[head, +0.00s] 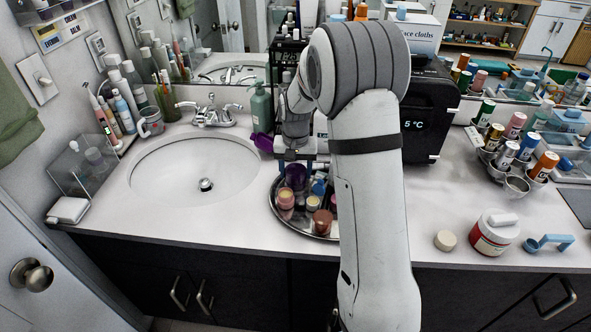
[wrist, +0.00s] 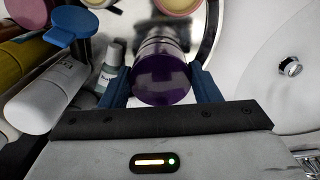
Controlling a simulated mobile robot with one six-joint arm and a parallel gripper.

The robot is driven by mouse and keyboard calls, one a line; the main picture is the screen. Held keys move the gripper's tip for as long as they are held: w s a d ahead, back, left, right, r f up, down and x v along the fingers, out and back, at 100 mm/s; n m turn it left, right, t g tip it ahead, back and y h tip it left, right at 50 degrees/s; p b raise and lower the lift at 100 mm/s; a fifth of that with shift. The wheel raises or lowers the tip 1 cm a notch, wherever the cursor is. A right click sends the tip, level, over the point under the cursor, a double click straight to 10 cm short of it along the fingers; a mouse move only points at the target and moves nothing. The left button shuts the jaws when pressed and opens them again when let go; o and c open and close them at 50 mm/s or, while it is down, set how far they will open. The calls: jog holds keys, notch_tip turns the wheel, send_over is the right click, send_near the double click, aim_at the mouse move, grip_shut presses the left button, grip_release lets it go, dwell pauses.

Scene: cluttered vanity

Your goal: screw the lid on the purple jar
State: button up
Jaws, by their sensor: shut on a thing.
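My gripper (wrist: 163,88) is shut on a round dark purple lid (wrist: 162,84), with one blue finger on each side of it. A paler purple band, which looks like the jar (wrist: 160,46), shows directly behind the lid in line with it. I cannot tell whether the lid is seated or how far it is turned. In the head view the purple lid (head: 296,173) is below my gripper, over the round metal tray; my arm hides part of the tray.
The shiny tray (head: 283,222) also holds several small pots, including a pink one (head: 286,199), close around the jar. A white bottle (wrist: 40,100) and a small bottle (wrist: 112,68) are near the left finger. The sink (head: 185,170) is left; a black appliance (head: 432,125) is right.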

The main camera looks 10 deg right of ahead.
jog(key=m, duration=0.3)
jog(key=shift+m, duration=0.4)
jog(key=shift+a+m, duration=0.1)
jog(key=shift+m, duration=0.4)
jog(key=m, duration=0.3)
jog(key=shift+w+m, duration=0.1)
jog(key=shift+m, duration=0.2)
jog(key=shift+f+m, duration=0.1)
jog(key=shift+m, duration=0.9)
jog(key=m, duration=0.2)
jog(key=shift+m, duration=0.3)
